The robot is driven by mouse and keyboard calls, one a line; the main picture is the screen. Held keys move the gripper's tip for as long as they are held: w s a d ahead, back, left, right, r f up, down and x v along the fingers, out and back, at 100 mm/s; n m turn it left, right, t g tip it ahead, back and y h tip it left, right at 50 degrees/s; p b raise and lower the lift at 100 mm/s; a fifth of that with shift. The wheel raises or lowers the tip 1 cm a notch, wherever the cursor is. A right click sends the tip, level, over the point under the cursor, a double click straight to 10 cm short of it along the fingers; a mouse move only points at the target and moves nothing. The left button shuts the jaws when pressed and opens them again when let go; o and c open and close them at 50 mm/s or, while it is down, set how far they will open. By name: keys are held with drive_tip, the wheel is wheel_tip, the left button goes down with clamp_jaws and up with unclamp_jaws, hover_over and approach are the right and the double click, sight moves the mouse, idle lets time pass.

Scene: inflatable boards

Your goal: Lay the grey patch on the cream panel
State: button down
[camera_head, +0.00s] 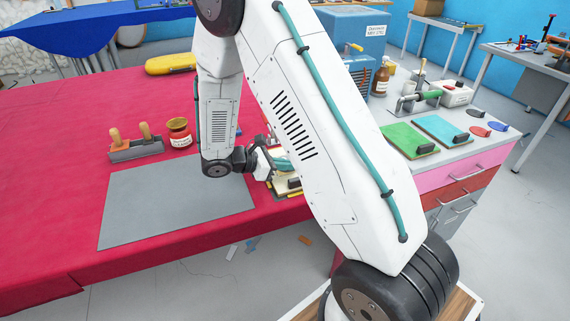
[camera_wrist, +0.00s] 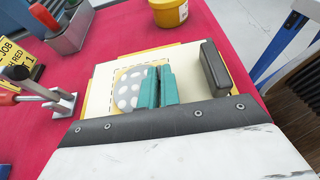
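The cream panel (camera_wrist: 102,92) lies on the red-covered table, with yellow edges and a dashed outline on its face. In the head view the panel (camera_head: 287,183) is mostly hidden behind my arm. The grey patch (camera_wrist: 126,92), rounded with white dots, is over the panel within the outlined area. My gripper (camera_wrist: 155,85) has its two teal fingers close together at the patch's right edge, and appears shut on it. The fingers hide that edge, and I cannot tell whether the patch touches the panel. My gripper (camera_head: 276,163) also shows in the head view.
A black block (camera_wrist: 215,66) sits at the panel's right side. A yellow tub (camera_wrist: 169,12) stands behind, and a clamp (camera_wrist: 62,104) is at left. Green (camera_head: 407,138) and blue (camera_head: 440,130) boards lie on the cabinet.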

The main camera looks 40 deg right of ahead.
drive_tip(key=c, duration=1.1)
unclamp_jaws()
drive_tip(key=shift+r, duration=3)
drive_tip(key=s+m, duration=0.1)
drive_tip(key=s+a+f+m+g+y, duration=0.1)
drive_tip(key=s, duration=0.1)
drive_tip(key=shift+s+a+f, duration=0.1)
drive_tip(key=shift+s+a, duration=0.05)
drive_tip(key=s+a+r+m+t+y, duration=0.2)
drive_tip(key=s+a+r+m+y, duration=0.2)
drive_tip(key=s+r, duration=0.2)
drive_tip(key=s+a+r+m+t+y, duration=0.2)
drive_tip(key=s+a+r+m+y, duration=0.2)
drive_tip(key=s+r, duration=0.2)
drive_tip(key=s+a+r+m+t+y, duration=0.2)
drive_tip(key=s+a+r+m+y, duration=0.2)
drive_tip(key=s, duration=0.5)
drive_tip(key=shift+s+a+r+m, duration=0.1)
drive_tip(key=shift+a+r+m, duration=0.1)
drive_tip(key=shift+r, duration=0.5)
drive_tip(key=shift+a+r+m, duration=0.15)
drive_tip(key=shift+r+m, duration=0.05)
drive_tip(key=shift+r, duration=0.5)
